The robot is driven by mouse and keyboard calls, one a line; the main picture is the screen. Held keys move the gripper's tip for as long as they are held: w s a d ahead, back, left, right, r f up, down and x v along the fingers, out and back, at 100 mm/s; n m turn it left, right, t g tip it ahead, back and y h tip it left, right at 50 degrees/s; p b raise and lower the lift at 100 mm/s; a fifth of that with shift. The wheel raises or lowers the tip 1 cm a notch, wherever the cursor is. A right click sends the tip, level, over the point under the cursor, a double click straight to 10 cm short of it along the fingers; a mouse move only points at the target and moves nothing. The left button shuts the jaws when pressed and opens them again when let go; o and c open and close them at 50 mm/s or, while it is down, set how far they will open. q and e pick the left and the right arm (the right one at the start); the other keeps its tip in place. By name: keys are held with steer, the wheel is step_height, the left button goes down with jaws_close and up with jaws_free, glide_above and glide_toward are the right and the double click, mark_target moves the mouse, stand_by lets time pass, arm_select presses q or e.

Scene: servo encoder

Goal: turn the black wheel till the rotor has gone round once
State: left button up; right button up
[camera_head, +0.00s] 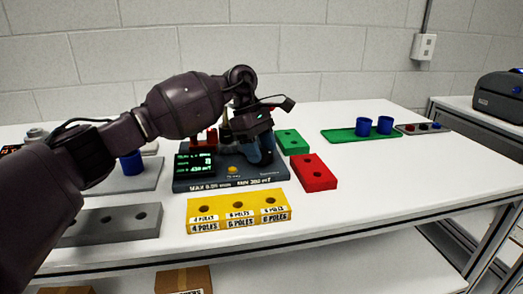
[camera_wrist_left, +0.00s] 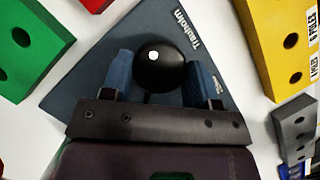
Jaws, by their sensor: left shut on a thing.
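The dark blue-grey test device (camera_head: 215,182) sits on the table with a small green-lit display (camera_head: 194,164) and a yellow button (camera_head: 233,170). My left gripper (camera_head: 262,150) is over its right part. In the left wrist view the black wheel (camera_wrist_left: 160,70), round with a white dot, sits between the blue fingertips of my left gripper (camera_wrist_left: 160,82), which is shut on it. The rotor cannot be made out behind my arm. My right gripper is not in view.
A yellow block (camera_head: 238,212) with holes lies in front of the device. Red (camera_head: 315,174) and green (camera_head: 292,141) blocks lie to its right, grey blocks (camera_head: 115,222) to its left. A green tray (camera_head: 345,135) with blue cups stands farther right. The right front table is clear.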

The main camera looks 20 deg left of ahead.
arm_select(q)
steer(key=shift+f, duration=0.15)
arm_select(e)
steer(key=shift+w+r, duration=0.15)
arm_select(q)
steer(key=o, duration=0.9)
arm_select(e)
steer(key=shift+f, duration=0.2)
arm_select(q)
steer(key=shift+r, duration=0.25)
steer(key=p+v, duration=0.1)
steer(key=v, duration=0.9)
steer(key=shift+w+a+r, duration=0.1)
steer(key=shift+a+r, duration=0.05)
steer(key=shift+r, duration=0.05)
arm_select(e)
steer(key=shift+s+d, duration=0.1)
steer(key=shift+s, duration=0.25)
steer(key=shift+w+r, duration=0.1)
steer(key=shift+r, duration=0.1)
